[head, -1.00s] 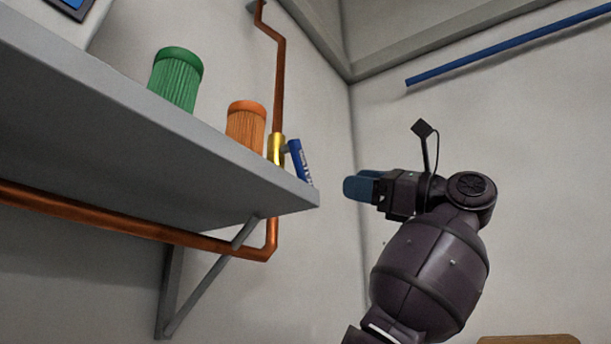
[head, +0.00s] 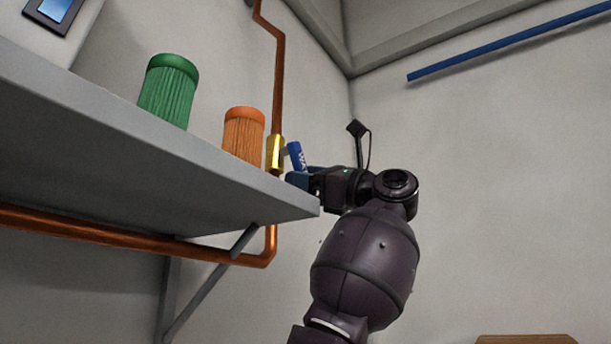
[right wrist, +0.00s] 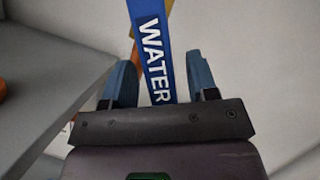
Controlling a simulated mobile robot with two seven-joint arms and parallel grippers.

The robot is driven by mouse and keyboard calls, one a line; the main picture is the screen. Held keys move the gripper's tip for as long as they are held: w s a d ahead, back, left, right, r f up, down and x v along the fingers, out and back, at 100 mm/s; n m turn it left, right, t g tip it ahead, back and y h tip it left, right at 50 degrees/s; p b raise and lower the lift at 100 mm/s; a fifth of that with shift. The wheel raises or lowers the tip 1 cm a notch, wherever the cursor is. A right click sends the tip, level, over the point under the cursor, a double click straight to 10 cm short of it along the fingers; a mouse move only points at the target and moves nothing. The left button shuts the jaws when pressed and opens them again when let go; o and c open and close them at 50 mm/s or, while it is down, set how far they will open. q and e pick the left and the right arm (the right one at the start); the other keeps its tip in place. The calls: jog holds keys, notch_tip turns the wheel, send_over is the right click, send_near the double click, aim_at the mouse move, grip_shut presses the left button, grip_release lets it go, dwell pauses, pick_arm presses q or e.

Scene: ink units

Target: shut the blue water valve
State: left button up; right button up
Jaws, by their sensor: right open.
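The blue valve handle (head: 295,155) stands out from a brass valve body (head: 274,153) on a copper pipe, just beyond the shelf's right end. In the right wrist view the handle (right wrist: 152,50) carries the word WATER and runs up between the two blue fingers. My right gripper (head: 299,178) is open at the lower part of the handle, with a finger on each side in the right wrist view (right wrist: 160,85). A gap shows between the handle and the right finger; contact at the left finger is unclear. My left gripper is not in view.
A grey shelf (head: 130,145) on a bracket fills the left, close to my right gripper. A green ribbed canister (head: 169,92) and an orange one (head: 243,134) stand on it. The copper pipe (head: 279,75) runs up the wall.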

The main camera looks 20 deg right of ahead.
grip_shut()
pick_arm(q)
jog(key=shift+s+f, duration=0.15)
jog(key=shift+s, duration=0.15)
